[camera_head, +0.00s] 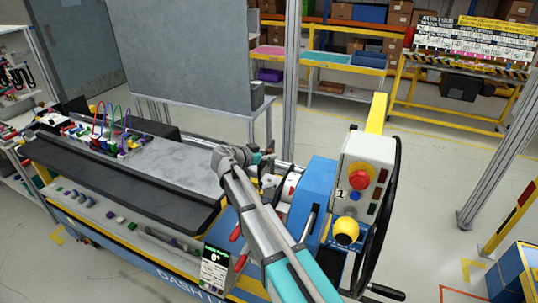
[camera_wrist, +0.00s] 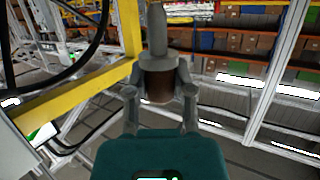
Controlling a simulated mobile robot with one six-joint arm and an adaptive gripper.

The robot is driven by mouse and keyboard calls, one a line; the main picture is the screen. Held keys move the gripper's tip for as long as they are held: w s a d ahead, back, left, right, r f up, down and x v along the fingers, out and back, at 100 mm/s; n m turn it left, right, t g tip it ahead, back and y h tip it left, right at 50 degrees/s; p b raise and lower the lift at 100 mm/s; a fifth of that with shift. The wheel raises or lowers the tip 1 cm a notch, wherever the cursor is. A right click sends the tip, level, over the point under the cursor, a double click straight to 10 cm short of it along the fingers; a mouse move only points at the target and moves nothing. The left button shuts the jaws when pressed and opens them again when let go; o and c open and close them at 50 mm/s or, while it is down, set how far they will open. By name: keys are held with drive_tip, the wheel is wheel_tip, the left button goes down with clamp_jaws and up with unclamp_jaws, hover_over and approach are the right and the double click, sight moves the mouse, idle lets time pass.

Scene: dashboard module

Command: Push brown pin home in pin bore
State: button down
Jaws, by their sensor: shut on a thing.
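My gripper (camera_wrist: 160,82) is shut on the brown pin (camera_wrist: 159,88) in the wrist view. The pin has a brown body between the fingers, a grey collar beyond them and a narrow grey tip pointing away from the gripper. In the wrist view, nothing is seen touching the tip. In the head view my gripper (camera_head: 265,157) is small, beside the blue housing of the machine, and the pin cannot be made out there. I cannot make out the pin bore in either view.
A blue housing (camera_head: 311,195) and a white control panel (camera_head: 362,185) with a red button stand right of my arm. A black wheel (camera_head: 382,215) is beside them. A long dark dashboard beam (camera_head: 110,180) lies left. A yellow bar (camera_wrist: 75,92) crosses the wrist view's left side.

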sight(269, 166)
drive_tip(key=shift+f+b, duration=2.6)
drive_tip(key=shift+f, duration=0.1)
drive_tip(key=shift+f+b, duration=0.9)
drive_tip(key=shift+f, duration=0.05)
idle(1.0)
drive_tip(key=shift+r+p, duration=0.6)
drive_tip(key=shift+r, duration=0.05)
drive_tip(key=shift+f+b, duration=0.85)
idle(1.8)
